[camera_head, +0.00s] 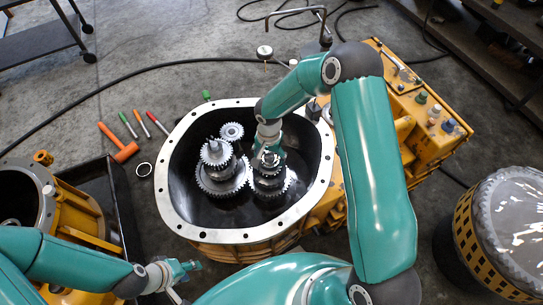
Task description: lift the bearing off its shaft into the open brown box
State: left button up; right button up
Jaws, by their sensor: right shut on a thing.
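The bearing (268,161) is a small ring at the top of the right-hand gear shaft (269,182), inside the round open housing (175,213). My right gripper (268,158) points down over that shaft and is shut on the bearing, largely hiding it. I cannot tell whether the bearing is clear of the shaft. My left gripper (187,268) is low at the left, outside the housing and apart from the gears; its jaw opening is too small to tell. I cannot make out an open brown box in this view.
Other gears (217,160) stand beside the shaft within the housing wall. A dark tray (122,205) and a yellow casing (85,222) are at the left. A drum (510,220) stands at the right.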

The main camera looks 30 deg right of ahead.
notch_tip(320, 180, up, 20)
jog(key=p, duration=0.2)
jog(key=shift+f+p, duration=0.2)
jog(key=shift+p, duration=0.1)
